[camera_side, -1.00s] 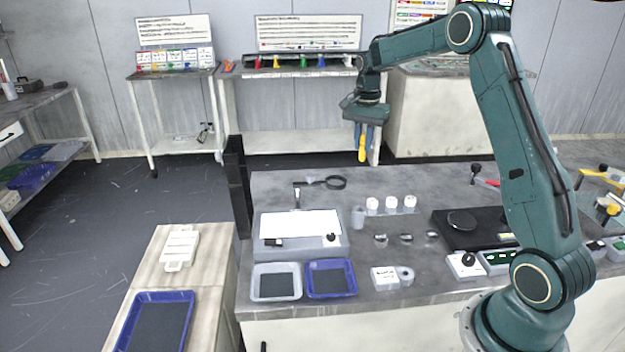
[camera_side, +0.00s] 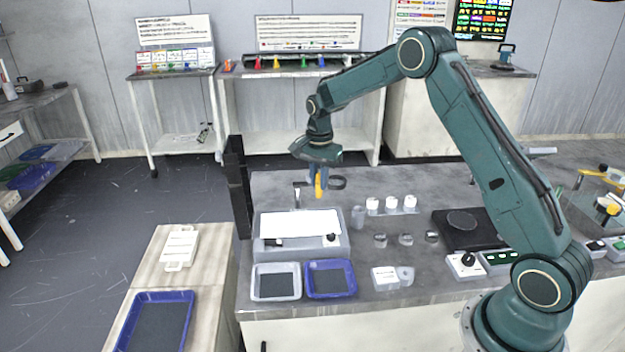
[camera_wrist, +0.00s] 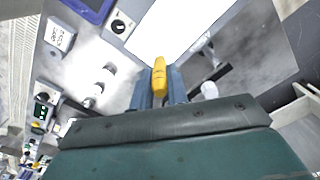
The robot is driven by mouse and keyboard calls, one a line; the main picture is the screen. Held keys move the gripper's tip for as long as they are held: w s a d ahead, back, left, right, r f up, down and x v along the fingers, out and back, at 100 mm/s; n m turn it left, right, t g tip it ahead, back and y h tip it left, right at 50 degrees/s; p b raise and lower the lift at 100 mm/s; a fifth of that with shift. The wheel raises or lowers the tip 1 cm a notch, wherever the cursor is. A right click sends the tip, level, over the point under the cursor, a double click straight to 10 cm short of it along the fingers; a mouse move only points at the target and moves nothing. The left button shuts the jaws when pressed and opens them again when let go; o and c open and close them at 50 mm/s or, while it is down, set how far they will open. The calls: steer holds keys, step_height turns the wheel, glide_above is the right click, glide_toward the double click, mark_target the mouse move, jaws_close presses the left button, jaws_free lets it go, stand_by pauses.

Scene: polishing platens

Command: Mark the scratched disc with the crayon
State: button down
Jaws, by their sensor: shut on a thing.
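My gripper (camera_side: 319,180) is shut on a yellow crayon (camera_side: 319,187), which points down from between the blue fingers. In the wrist view the crayon (camera_wrist: 159,76) shows between the fingertips. They hang in the air above the far side of the white lit panel (camera_side: 300,223), apart from it. Three small round metal pieces, at the left (camera_side: 380,240), middle (camera_side: 405,239) and right (camera_side: 432,236), stand on the bench to the right of the panel. They may be the discs; I cannot tell which one is scratched.
A magnifier (camera_side: 338,183) lies behind my gripper. White-capped bottles (camera_side: 391,203) stand to the right. A grey tray (camera_side: 257,292) and a blue tray (camera_side: 352,284) sit at the front edge. A dark post (camera_side: 238,190) rises at the bench's left edge. A black platen unit (camera_side: 455,242) is further right.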

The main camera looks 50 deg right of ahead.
mark_target(319, 195)
steer(key=shift+f, duration=0.2)
steer(key=shift+f, duration=2.8)
steer(key=shift+f, duration=0.6)
stand_by(0.7)
steer(key=shift+r, duration=0.1)
steer(key=shift+r, duration=3.5)
steer(key=shift+d, duration=0.1)
